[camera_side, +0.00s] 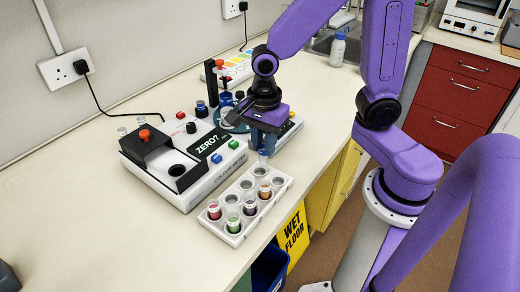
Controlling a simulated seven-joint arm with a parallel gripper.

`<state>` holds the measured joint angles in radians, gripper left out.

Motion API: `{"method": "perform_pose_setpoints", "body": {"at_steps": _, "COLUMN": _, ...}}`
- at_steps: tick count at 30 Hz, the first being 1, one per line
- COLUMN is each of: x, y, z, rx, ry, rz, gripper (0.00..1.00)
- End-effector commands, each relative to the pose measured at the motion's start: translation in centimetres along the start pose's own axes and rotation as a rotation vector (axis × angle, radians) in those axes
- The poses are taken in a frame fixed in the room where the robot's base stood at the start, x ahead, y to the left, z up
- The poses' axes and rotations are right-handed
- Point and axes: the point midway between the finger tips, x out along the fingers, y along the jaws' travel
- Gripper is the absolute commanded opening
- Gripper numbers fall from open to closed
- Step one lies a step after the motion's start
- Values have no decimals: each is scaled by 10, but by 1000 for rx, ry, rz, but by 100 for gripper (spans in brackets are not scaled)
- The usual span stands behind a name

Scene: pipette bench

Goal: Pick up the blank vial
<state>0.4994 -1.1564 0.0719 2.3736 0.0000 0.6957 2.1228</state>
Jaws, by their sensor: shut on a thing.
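My gripper (263,146) points down over the far end of the white vial rack (206,220). It is shut on a pale, clear-looking vial (263,157), which I take to be the blank vial. Only its lower part shows below the fingers; the rest is hidden. The vial is at the rack's far edge, and I cannot tell whether it is clear of its hole. In the rack stand a red vial (214,210), a green vial (233,225), a purple vial (250,208) and an orange vial (265,191).
A white ZERO? instrument (195,190) with a black lidded box stands left of the rack. More bench equipment (235,70) stands behind my gripper. A white bottle (337,50) is by the sink.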

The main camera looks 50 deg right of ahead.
Motion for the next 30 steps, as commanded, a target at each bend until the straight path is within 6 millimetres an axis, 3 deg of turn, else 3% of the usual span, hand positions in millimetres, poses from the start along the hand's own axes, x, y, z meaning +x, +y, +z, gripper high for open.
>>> {"method": "perform_pose_setpoints", "body": {"at_steps": 11, "x": -50, "y": 41, "z": -6, "rx": -2, "ry": -4, "rz": -6, "gripper": 0}}
{"method": "perform_pose_setpoints", "body": {"at_steps": 21, "x": -71, "y": 91, "z": -13, "rx": -5, "ry": -4, "rz": -4, "gripper": 0}}
{"method": "perform_pose_setpoints", "body": {"at_steps": 30, "x": -83, "y": 119, "z": -18, "rx": -4, "ry": -2, "rz": -2, "gripper": 0}}
